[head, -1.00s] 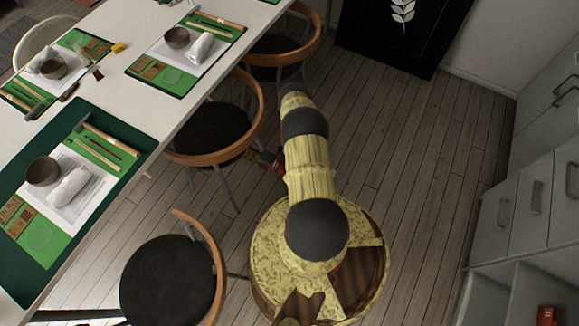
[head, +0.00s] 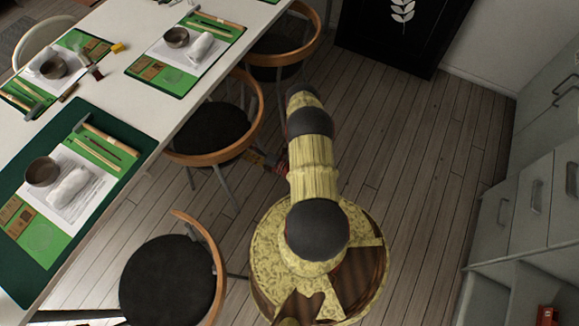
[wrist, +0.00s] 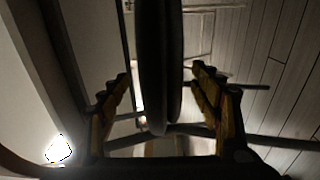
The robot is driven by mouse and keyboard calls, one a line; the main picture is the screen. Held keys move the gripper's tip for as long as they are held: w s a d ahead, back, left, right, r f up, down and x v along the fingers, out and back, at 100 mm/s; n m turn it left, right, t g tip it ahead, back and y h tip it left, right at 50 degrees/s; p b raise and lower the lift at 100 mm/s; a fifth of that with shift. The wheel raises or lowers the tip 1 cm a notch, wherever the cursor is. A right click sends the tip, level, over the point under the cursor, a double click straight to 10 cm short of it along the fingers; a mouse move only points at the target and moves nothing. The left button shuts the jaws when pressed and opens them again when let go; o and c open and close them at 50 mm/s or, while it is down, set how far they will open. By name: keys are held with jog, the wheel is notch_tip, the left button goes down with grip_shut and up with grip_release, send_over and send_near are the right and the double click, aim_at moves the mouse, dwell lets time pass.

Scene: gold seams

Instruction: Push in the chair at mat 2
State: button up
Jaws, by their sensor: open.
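The middle chair (head: 208,132) has a dark round seat and a curved wooden back; its seat is partly under the table edge. My gripper (head: 262,160) is low beside the right side of that chair's back, mostly hidden by my arm. In the wrist view my gripper (wrist: 160,78) is open, with a finger on each side of a dark, rounded upright shape, likely part of the chair; contact cannot be told. A green mat (head: 190,52) lies on the table by this chair. No mat numbers are readable.
A near chair (head: 160,283) stands at the lower left, out from the white table (head: 120,90). A far chair (head: 280,58) stands beyond the middle one. Grey cabinets (head: 530,200) line the right, and a black panel (head: 395,40) stands at the back. The wooden floor (head: 420,150) between is clear.

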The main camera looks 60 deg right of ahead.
jog(key=s, duration=0.9)
jog(key=shift+s+d+b, duration=0.3)
jog(key=shift+s+d, duration=0.05)
jog(key=shift+d, duration=0.05)
jog(key=shift+s, duration=0.15)
